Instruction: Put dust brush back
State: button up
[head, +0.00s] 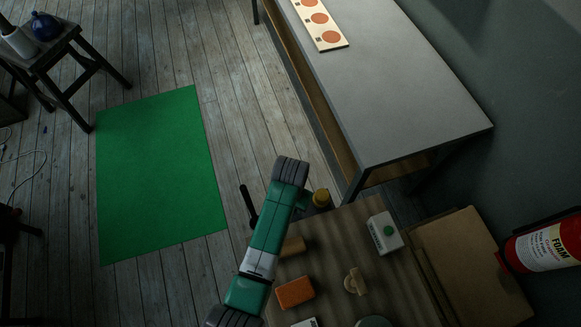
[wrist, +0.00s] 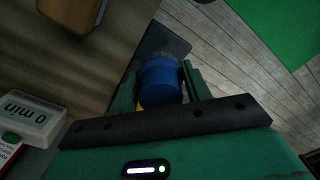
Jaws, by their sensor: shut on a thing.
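My gripper (wrist: 163,85) is shut on a blue round-bodied thing, which I take to be the dust brush (wrist: 160,82). Its far end looks greyish and blurred, and a bit of yellow shows at its near side. In the head view my gripper (head: 305,200) is at the far edge of the striped wooden table (head: 330,235), mostly behind my arm. I cannot tell whether the held thing touches anything below. No holder for the brush can be made out.
The table bears an orange block (head: 294,292), a half-round wooden tool (head: 355,281) and a white timer (head: 384,232). A cardboard box (head: 465,265) and a fire extinguisher (head: 545,247) are at right. A grey bench (head: 400,90) stands behind. A green mat (head: 160,175) lies on the floor, clear.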

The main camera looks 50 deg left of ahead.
jog(key=shift+f+b, duration=0.3)
jog(key=shift+f, duration=1.55)
jog(key=shift+f, duration=0.2)
jog(key=o, duration=0.9)
jog(key=shift+a, duration=0.1)
jog(key=shift+o, duration=0.2)
notch_tip(320, 180, up, 12)
jog(key=shift+r+p, duration=0.2)
jog(key=shift+p, duration=0.75)
